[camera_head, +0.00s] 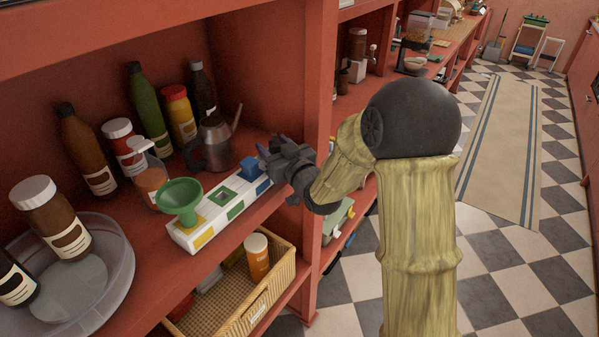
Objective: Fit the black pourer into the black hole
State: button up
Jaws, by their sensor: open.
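A white rack (205,236) on the shelf has coloured sections: yellow on the left, green in the middle, blue towards the right. A green funnel (180,196) stands at its yellow end. The green section has an open square hole (224,197). A blue block (250,167) sits at the blue section. My dark gripper (265,158) is open at the rack's right end, close beside the blue block; I cannot tell if they touch. I cannot make out a black pourer or a black hole; my gripper covers the rack's right end.
A grey metal can with a spout (213,145) stands behind the rack. Several bottles and jars stand left and behind, some in a clear round tray (112,283). A wicker basket (283,277) holding an orange jar (257,258) is below. A red upright panel (318,110) stands close to my arm.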

jog(key=b+v, duration=0.8)
jog(key=v, duration=0.7)
jog(key=shift+s+d+b, duration=0.15)
jog(key=shift+s+b, duration=0.05)
jog(key=shift+b, duration=0.15)
jog(key=shift+w, duration=0.1)
